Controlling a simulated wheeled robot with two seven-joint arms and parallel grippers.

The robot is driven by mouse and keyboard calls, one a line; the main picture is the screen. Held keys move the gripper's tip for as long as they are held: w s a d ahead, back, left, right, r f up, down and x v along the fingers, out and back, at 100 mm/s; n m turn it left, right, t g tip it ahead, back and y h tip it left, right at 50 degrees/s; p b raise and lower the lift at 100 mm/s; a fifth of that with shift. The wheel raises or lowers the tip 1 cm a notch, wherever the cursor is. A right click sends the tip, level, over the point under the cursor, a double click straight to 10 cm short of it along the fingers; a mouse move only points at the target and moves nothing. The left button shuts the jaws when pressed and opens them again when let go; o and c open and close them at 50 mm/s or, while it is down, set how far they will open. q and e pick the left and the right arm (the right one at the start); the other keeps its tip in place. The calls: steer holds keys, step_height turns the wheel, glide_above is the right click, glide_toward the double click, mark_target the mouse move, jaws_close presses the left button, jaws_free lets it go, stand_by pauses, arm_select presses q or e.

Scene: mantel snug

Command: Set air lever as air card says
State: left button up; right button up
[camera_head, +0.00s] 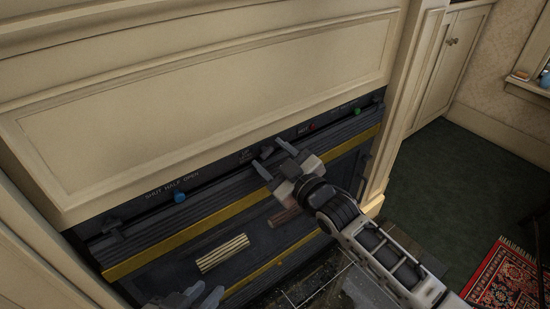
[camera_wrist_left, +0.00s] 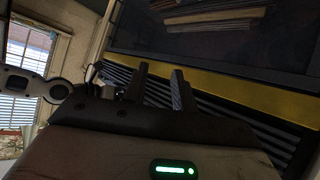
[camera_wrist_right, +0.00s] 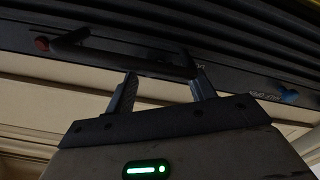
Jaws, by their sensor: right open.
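A dark control strip (camera_head: 215,172) runs along the stove top under the cream mantel. A blue knob (camera_head: 180,197) sits on it below the printed words SHUT HALF OPEN, roughly under HALF. A red knob (camera_head: 311,127) and a green knob (camera_head: 357,110) are further right. My right gripper (camera_head: 272,157) is open at the strip between the blue and red knobs. In the right wrist view its fingers (camera_wrist_right: 165,88) are apart, close to a dark bar (camera_wrist_right: 110,45); contact is unclear. My left gripper (camera_head: 195,296) is low, apart from the strip, its fingers (camera_wrist_left: 160,78) open and empty. No air card is identifiable.
Yellow trim (camera_head: 190,232) and a ribbed ledge edge the stove front. Pale sticks (camera_head: 222,253) and a brown piece (camera_head: 284,217) show below. The cream right pillar (camera_head: 402,100) stands beside the strip. Green floor and a red rug (camera_head: 508,275) lie to the right.

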arm_select(q)
steer(key=shift+t, duration=0.4)
steer(key=r+p, duration=0.1)
steer(key=r, duration=0.1)
steer(key=a+r+p, duration=0.1)
steer(key=r, duration=0.1)
steer(key=shift+s+r, duration=0.1)
steer(key=shift+s, duration=0.1)
arm_select(e)
steer(key=v, duration=1.6)
